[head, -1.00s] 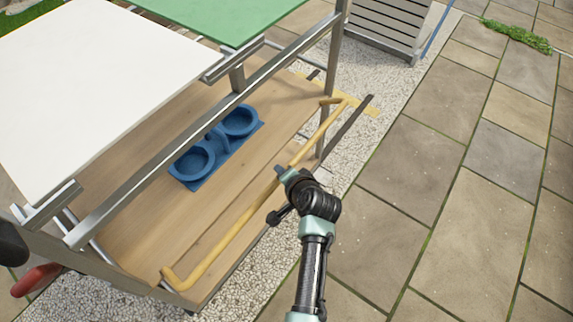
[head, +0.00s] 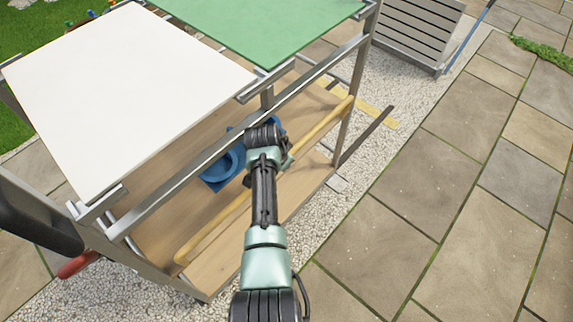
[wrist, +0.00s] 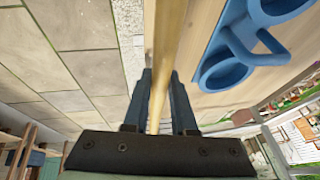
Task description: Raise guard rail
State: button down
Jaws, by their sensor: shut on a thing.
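The guard rail (head: 325,122) is a long yellow bar along the open side of the cart's wooden lower shelf, below the grey metal upper bar. In the wrist view the rail (wrist: 165,40) passes between both fingers. My gripper (wrist: 161,85) is shut on it, around its middle stretch. In the head view my wrist and forearm cover the gripped part and most of the fingers. The rail stands above the shelf board, inward of the board's outer edge in the picture.
A blue double-ring holder (wrist: 245,50) stands on the wooden shelf (head: 275,205) just behind the rail. The grey metal bar (head: 190,165) runs above, close to my wrist. White (head: 110,90) and green (head: 265,25) tops cover the cart. Paving (head: 440,190) at right is open.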

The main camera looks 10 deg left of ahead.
jog(key=shift+w+a, duration=0.2)
jog(key=shift+a, duration=0.1)
dwell(0.4)
jog(key=c, duration=0.7)
grip_release()
jog(key=shift+c, duration=0.2)
jog(key=shift+r, duration=0.1)
